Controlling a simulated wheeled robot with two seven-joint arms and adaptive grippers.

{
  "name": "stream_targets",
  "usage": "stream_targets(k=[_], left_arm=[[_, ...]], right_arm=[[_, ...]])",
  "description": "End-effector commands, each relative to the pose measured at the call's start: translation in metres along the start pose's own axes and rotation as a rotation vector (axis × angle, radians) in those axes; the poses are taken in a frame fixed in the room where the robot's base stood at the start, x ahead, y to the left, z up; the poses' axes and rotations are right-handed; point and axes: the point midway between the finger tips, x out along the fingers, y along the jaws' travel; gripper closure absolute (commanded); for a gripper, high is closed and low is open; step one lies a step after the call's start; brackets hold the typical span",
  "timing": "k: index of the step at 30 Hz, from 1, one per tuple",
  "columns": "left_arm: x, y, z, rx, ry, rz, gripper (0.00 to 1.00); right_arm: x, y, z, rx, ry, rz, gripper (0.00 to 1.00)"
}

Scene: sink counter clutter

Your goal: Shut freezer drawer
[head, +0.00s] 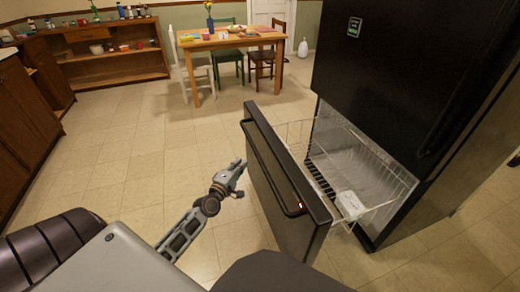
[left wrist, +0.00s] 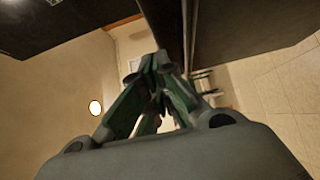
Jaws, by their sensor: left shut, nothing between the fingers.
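The freezer drawer (head: 285,180) stands pulled open from the bottom of the black fridge (head: 400,75) in the head view. Its dark front has a long bar handle (head: 270,170) facing left. Behind the front is a white wire basket (head: 375,150) with a small white package (head: 350,205) in it. My left gripper (head: 240,178) is just left of the drawer front, with a small gap seeming to lie between them. In the left wrist view its fingers (left wrist: 158,65) are closed together and empty, near a dark panel edge. My right gripper is not seen.
Clear tiled floor (head: 130,165) lies left of the drawer. A wooden table (head: 230,42) with chairs stands at the back. A low wooden shelf (head: 110,70) and brown cabinets (head: 25,130) are at the left.

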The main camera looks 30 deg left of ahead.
Motion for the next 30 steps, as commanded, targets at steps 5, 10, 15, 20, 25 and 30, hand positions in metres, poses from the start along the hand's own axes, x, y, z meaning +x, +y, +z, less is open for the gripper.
stream_targets(k=[5, 10, 15, 20, 25, 30], left_arm=[[0.008, 0.001, 0.0, 0.0, 0.001, 0.002, 1.0], [0.02, 0.001, 0.0, 0.001, 0.0, 0.002, 1.0], [0.032, 0.0, 0.0, 0.0, 0.001, 0.002, 1.0], [0.043, 0.0, 0.0, -0.001, 0.0, 0.001, 1.0], [0.056, 0.0, 0.0, 0.0, 0.001, 0.001, 1.0], [0.068, 0.0, 0.0, 0.0, 0.0, 0.001, 1.0]], right_arm=[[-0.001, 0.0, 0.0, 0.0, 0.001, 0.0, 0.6], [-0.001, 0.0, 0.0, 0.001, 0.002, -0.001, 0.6], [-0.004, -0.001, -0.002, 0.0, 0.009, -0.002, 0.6], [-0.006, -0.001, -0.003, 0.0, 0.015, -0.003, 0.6], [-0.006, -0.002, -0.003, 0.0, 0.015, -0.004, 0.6], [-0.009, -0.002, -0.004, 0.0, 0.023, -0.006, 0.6]])
